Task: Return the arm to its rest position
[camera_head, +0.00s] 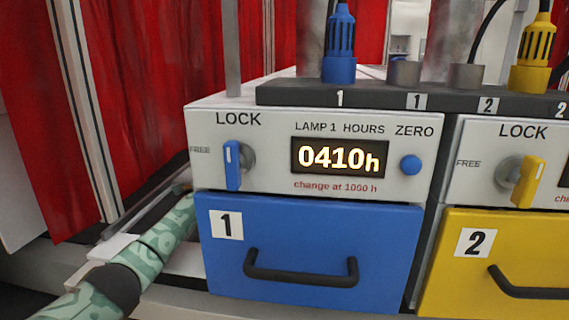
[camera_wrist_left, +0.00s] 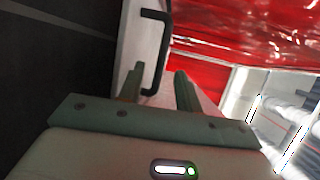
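My left arm (camera_head: 150,255), patterned green, comes in from the lower left and reaches to the left side of the lamp 1 unit. Its gripper cannot be made out in the head view. In the left wrist view, my left gripper (camera_wrist_left: 159,84) has its two fingers apart, with nothing clamped between them. A black bar handle (camera_wrist_left: 162,55) on a pale panel shows beyond and between the fingertips. Whether a finger touches it cannot be told. My right gripper is in neither view.
The blue drawer (camera_head: 310,235), numbered 1, is flush below a panel with a blue lock lever (camera_head: 232,165) and a display (camera_head: 340,158) reading 0410h. A yellow drawer (camera_head: 500,265) stands to the right. A red curtain (camera_head: 150,90) hangs at the left.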

